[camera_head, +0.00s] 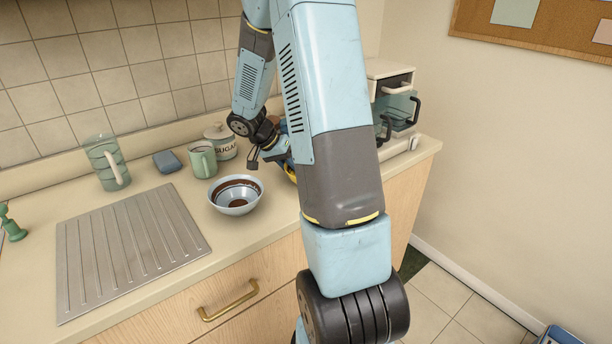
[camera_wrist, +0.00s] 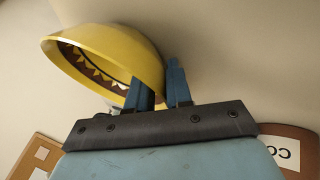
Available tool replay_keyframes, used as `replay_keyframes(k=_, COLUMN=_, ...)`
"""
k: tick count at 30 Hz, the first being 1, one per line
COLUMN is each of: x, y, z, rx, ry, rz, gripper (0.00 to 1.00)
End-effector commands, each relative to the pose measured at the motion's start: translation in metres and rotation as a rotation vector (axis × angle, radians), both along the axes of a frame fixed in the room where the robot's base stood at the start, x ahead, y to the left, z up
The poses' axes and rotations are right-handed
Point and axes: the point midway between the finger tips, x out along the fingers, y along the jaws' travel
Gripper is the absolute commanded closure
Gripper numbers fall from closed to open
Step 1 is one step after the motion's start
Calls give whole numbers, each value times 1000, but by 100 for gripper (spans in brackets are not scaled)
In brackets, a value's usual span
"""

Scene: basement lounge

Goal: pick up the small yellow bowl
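The small yellow bowl (camera_wrist: 115,42) fills the upper left of the wrist view, with a toothed brown and cream pattern inside its rim. My gripper (camera_wrist: 164,82) has one finger on the inner side of the bowl's rim and one on the outer side. The fingers are close together with the bowl's wall between them, so it looks shut on the rim. In the head view my arm hides most of the bowl, and only a bit of yellow (camera_head: 291,173) shows beside my gripper. I cannot tell whether the bowl rests on the counter.
A blue-white bowl with brown bands (camera_head: 235,207) stands left of my gripper. Behind it are a green mug (camera_head: 202,161) and a sugar jar (camera_head: 226,149). A coffee maker (camera_head: 399,98) stands right.

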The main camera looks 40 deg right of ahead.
Motion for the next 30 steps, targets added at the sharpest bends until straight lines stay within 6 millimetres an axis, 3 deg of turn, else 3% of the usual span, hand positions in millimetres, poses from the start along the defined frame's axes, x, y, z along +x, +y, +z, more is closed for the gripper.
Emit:
replay_keyframes(k=2, x=0, y=0, z=0, rx=0, ry=0, rz=0, gripper=80)
replay_keyframes(k=9, x=0, y=0, z=0, rx=0, ry=1, rz=1, gripper=100)
replay_keyframes(k=25, x=1, y=1, z=2, rx=0, ry=-1, rz=2, gripper=100)
replay_keyframes(k=30, x=1, y=1, z=14, rx=-1, ry=-3, rz=2, gripper=100)
